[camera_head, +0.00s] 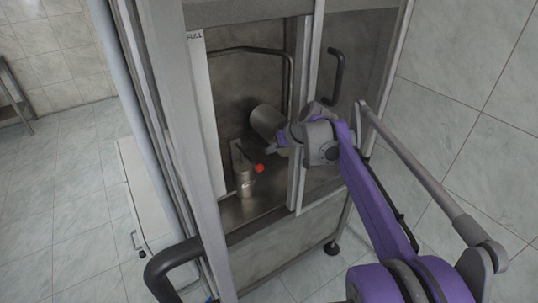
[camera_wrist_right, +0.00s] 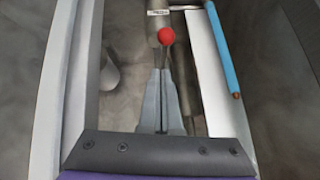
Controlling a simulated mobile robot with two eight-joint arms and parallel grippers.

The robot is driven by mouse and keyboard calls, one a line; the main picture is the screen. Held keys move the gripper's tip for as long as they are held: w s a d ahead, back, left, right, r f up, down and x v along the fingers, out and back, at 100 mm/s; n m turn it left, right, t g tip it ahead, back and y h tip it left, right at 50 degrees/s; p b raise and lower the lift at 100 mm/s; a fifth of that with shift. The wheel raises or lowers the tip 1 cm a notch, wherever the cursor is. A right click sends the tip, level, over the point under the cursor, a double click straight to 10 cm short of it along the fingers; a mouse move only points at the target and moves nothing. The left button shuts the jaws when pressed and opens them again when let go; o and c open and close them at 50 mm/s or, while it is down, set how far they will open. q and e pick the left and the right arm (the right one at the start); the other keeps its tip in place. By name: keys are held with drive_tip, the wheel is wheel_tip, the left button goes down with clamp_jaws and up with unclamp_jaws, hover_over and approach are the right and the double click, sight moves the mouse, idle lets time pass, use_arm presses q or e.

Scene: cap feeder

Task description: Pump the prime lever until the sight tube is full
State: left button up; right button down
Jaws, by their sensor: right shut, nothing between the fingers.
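The prime lever, with a red ball knob (camera_head: 259,168), is mounted on a small metal pump (camera_head: 244,182) inside the cabinet. The knob (camera_wrist_right: 166,36) also shows in the right wrist view, just beyond my fingertips. My right gripper (camera_head: 272,150) reaches in through the cabinet opening, above and right of the knob. In the wrist view its fingers (camera_wrist_right: 163,73) are together and empty; whether they touch the lever is unclear. A tall white strip marked FULL (camera_head: 207,105) stands left of the pump. My left gripper is out of view.
A metal cabinet frame (camera_head: 299,110) edges the opening close to my right gripper. A dark handle (camera_head: 336,77) is on the right panel. A grey cylinder (camera_head: 268,122) is behind the lever.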

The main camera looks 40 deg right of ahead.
drive_tip(key=shift+m+t, duration=0.5)
drive_tip(key=shift+m, duration=0.4)
drive_tip(key=r, duration=0.2)
drive_tip(key=d+r, duration=0.1)
drive_tip(key=shift+s+r, duration=0.4)
drive_tip(key=w+f, duration=0.1)
drive_tip(key=f, duration=0.2)
drive_tip(key=w+a+f+b, duration=0.1)
drive_tip(key=w+f, duration=0.1)
drive_tip(key=f, duration=0.1)
drive_tip(key=w+f+b, duration=0.1)
drive_tip(key=w+f, duration=0.1)
drive_tip(key=f, duration=0.2)
drive_tip(key=shift+w+a, duration=0.25)
drive_tip(key=shift+f, duration=0.1)
